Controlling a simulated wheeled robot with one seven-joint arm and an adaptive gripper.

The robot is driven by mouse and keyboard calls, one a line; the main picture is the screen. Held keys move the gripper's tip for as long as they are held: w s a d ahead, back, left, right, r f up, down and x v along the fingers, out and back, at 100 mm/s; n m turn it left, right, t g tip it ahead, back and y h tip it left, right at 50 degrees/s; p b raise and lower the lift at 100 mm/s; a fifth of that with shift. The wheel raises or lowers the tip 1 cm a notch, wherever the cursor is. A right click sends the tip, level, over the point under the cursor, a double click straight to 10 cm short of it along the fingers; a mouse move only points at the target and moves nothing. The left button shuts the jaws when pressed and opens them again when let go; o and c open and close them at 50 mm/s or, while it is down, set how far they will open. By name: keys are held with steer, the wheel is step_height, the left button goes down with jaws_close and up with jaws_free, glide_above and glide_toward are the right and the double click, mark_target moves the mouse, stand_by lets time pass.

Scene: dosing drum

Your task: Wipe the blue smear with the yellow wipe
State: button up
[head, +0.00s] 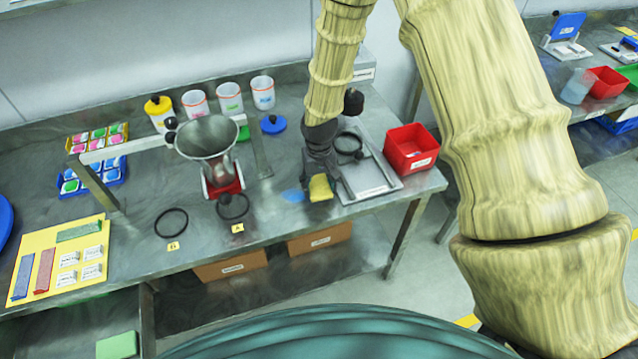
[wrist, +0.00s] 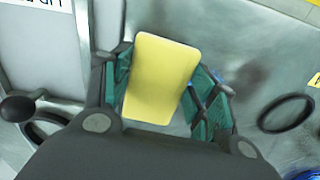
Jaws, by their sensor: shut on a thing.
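The yellow wipe (head: 320,188) is held in my gripper (head: 318,180) just above or on the metal bench top, near its front edge. In the wrist view the wipe (wrist: 162,78) sits between the two fingers of my gripper (wrist: 160,85), which are shut on it. The blue smear (head: 293,195) is a small patch on the bench just left of the wipe in the head view. In the wrist view a bit of blue (wrist: 218,76) shows beside the right finger; most of the smear is hidden there. I cannot tell whether the wipe touches the bench.
A metal tray (head: 372,190) with a black ring lies right of my gripper, then a red bin (head: 411,147). Left stand a funnel (head: 207,137) on a frame and black rings (head: 171,222). A blue lid (head: 273,124) lies behind. Bare bench surrounds the smear.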

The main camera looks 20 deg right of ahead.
mark_target(283, 206)
steer(key=shift+f+b, duration=0.5)
steer(key=shift+f, duration=0.5)
stand_by(0.8)
steer(key=shift+a+r, duration=0.1)
steer(key=shift+a, duration=1.7)
steer(key=shift+s+a+p, duration=0.2)
steer(key=shift+a+p, duration=0.1)
steer(key=shift+a, duration=3.55)
steer(key=shift+f, duration=0.2)
steer(key=shift+d, duration=0.15)
steer(key=shift+w+d+r+p, duration=0.1)
steer(key=shift+d+p, duration=0.25)
steer(key=shift+d, duration=1.4)
steer(key=shift+d+r+p, duration=0.1)
steer(key=shift+d+p, duration=0.2)
steer(key=shift+d, duration=1.45)
steer(key=shift+d+f, duration=0.15)
steer(key=shift+d, duration=1.85)
